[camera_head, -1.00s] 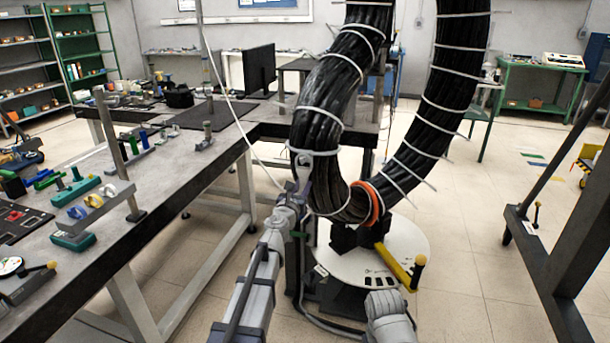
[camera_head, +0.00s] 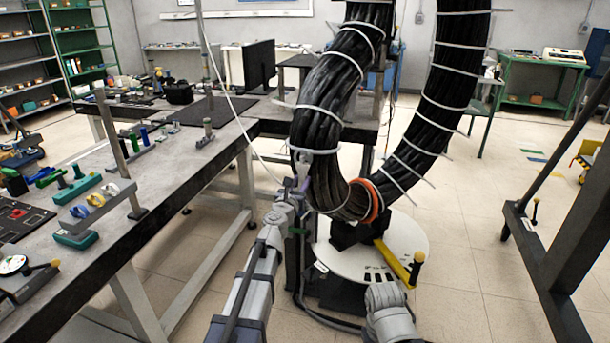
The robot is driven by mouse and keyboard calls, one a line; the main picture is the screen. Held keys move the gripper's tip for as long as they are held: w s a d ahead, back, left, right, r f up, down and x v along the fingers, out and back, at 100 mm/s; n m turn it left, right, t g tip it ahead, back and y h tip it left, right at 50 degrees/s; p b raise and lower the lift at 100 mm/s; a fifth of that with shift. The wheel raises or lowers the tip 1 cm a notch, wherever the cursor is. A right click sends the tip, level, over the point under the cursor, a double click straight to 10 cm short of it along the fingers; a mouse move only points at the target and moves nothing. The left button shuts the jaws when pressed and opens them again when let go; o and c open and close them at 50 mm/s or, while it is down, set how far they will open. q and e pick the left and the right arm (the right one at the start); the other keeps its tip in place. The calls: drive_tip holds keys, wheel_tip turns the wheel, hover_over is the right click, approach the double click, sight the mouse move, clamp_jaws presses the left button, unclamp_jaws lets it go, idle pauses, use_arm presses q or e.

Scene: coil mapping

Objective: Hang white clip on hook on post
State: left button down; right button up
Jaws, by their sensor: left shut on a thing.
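My left gripper (camera_head: 300,187) is at the lower front of the hanging black cable coil (camera_head: 335,95), low in the middle of the head view. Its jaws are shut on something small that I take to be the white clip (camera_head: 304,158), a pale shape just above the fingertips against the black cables. Its exact outline is hard to tell from the white bands around the coil.
The long table (camera_head: 190,165) on the left carries several small tools and fixtures. A white round base (camera_head: 410,240) with a yellow-handled part (camera_head: 398,264) lies below the coil. A dark frame (camera_head: 545,260) stands at the right. The floor between is clear.

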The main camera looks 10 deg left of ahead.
sight(302, 180)
use_arm(q)
drive_tip(key=shift+s, duration=0.15)
drive_tip(key=shift+s, duration=1.3)
drive_tip(key=shift+s, duration=0.2)
drive_tip(key=shift+s, duration=0.5)
drive_tip(key=s+a+r+n+g+y+p, duration=0.2)
drive_tip(key=a+r+n+g+y+p, duration=0.3)
drive_tip(key=a, duration=0.9)
drive_tip(key=s+a+r+n+g+y+p, duration=0.2)
drive_tip(key=a+r+n+g+y+p, duration=0.4)
drive_tip(key=a, duration=0.8)
drive_tip(key=s+a+r+n+g+y+p, duration=0.3)
drive_tip(key=a+r+n+g+y+p, duration=0.3)
drive_tip(key=a, duration=0.8)
drive_tip(key=shift+a+r+n+y+p, duration=0.45)
drive_tip(key=shift+r+y+p, duration=0.35)
drive_tip(key=shift+r+p, duration=0.35)
idle(1.8)
